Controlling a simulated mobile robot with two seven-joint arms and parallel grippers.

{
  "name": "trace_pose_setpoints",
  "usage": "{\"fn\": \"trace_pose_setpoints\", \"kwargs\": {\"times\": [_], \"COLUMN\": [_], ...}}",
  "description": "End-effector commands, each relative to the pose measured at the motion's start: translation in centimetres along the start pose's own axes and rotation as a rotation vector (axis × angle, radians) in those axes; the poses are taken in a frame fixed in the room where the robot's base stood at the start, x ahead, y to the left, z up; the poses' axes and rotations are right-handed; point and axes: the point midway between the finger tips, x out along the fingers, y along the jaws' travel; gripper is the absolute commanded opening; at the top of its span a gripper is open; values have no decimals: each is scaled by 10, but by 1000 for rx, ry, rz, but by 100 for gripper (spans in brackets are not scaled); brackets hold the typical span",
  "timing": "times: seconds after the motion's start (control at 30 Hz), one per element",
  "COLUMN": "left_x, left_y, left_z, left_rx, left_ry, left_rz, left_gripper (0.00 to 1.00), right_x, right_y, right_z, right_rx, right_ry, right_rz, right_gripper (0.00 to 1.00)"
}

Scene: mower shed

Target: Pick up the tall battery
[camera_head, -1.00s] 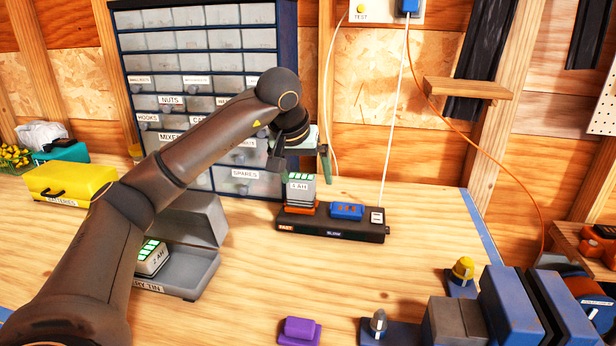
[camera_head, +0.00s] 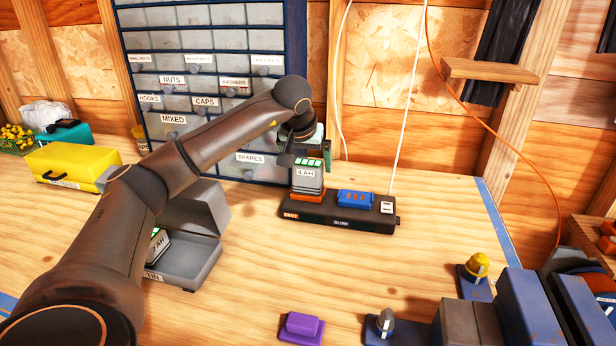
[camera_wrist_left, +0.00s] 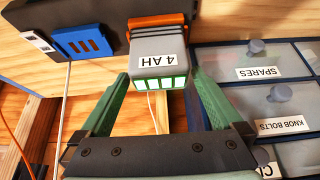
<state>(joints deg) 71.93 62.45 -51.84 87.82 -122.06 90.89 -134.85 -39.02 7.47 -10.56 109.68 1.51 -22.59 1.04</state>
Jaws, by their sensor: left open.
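The tall battery (camera_head: 308,178), grey with a 4 AH label and green bars on top, stands upright in the orange FAST slot of the black charger (camera_head: 365,223). In the left wrist view the battery (camera_wrist_left: 159,45) lies ahead of the jaws. My left gripper (camera_head: 310,155) is at the battery's top in the head view. In the wrist view its green fingers (camera_wrist_left: 158,90) are open, one on each side of the battery's top end, with gaps showing. A shorter battery (camera_head: 158,243) sits in the grey tin (camera_head: 190,262), partly hidden by my left arm. My right gripper is not in view.
The blue slot (camera_head: 355,199) of the charger is empty. A drawer cabinet (camera_head: 262,172) stands close behind. A white cable (camera_head: 402,110) rises from the charger. A yellow case (camera_head: 75,165) is left; a purple block (camera_head: 301,327) is in front. The table's middle is clear.

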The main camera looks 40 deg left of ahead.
Motion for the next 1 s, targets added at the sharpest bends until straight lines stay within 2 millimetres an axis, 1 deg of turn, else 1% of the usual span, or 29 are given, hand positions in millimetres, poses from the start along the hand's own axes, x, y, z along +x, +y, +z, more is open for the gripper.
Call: {"fn": "trace_pose_setpoints", "kwargs": {"times": [0.03, 0.1, 0.2, 0.33, 0.5, 0.57, 1.0], "left_x": [10, 20, 32, 39, 39, 38, 38], "left_y": [0, 0, 0, 0, 0, 0, 0], "left_z": [2, 3, 2, 2, 2, 2, 2], "left_rx": [1, 1, -1, 0, 0, 0, 0], "left_ry": [-5, -5, -3, -2, -2, -2, -1], "left_rz": [-2, -1, -1, -1, -1, -1, -1], "left_gripper": [100, 100, 100, 100, 100, 94, 45], "right_x": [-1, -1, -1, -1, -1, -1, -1], "right_y": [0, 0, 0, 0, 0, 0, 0], "right_z": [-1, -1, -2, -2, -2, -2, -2], "right_rx": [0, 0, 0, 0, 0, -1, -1], "right_ry": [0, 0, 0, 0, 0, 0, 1], "right_rz": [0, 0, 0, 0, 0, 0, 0], "right_gripper": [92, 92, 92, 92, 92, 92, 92]}}
